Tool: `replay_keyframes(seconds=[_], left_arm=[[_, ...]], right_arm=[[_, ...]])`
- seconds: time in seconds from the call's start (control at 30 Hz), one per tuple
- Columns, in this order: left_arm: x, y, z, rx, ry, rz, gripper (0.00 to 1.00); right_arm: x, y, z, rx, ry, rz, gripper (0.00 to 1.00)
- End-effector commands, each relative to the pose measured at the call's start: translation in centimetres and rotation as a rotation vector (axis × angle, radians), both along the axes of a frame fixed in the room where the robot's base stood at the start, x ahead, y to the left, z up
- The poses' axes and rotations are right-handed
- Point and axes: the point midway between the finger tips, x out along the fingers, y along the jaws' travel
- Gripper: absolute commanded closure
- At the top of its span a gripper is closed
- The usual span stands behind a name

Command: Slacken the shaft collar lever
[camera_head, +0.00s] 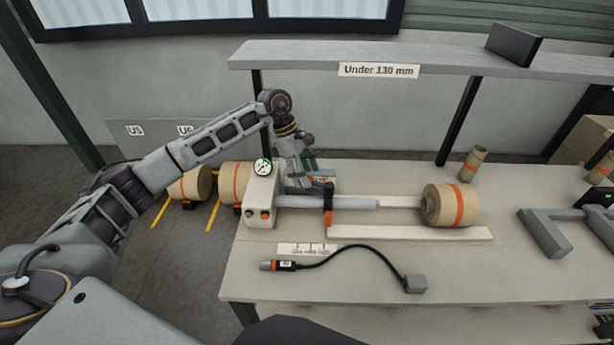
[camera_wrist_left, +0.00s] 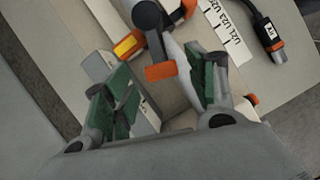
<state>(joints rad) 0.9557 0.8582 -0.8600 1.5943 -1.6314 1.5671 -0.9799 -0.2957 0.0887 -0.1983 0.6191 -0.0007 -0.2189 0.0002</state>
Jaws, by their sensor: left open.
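The shaft collar (camera_head: 328,218) is an orange and black clamp around the pale grey shaft (camera_head: 355,203), just right of the white unwind housing (camera_head: 262,195). Its lever shows in the left wrist view as a black arm with an orange tip (camera_wrist_left: 160,72). My left gripper (camera_head: 305,170) is pointed down above the shaft, beside the collar. In the left wrist view the gripper (camera_wrist_left: 163,80) has its green-padded fingers apart, with the lever's orange tip in the gap between them. I cannot tell whether a finger touches it. My right gripper is not in view.
A kraft roll (camera_head: 452,205) sits at the shaft's right end. A cabled handheld device (camera_head: 284,265) lies in front. A shelf (camera_head: 440,62) labelled "Under 130 mm" spans behind. A small cardboard core (camera_head: 473,163) and a grey bracket (camera_head: 545,233) stand at right. The front tabletop is mostly clear.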

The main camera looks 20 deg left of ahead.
Motion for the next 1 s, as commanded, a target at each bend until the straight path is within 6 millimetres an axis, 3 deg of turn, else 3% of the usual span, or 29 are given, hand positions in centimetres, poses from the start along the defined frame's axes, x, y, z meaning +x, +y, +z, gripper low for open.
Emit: replay_keyframes(seconds=[0.43,1.0], left_arm=[[0.0,2.0,4.7,-0.001,0.000,0.000,0.43],[0.0,2.3,5.4,0.000,0.001,0.000,0.43]], right_arm=[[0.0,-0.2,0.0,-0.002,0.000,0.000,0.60],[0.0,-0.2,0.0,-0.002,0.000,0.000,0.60]])
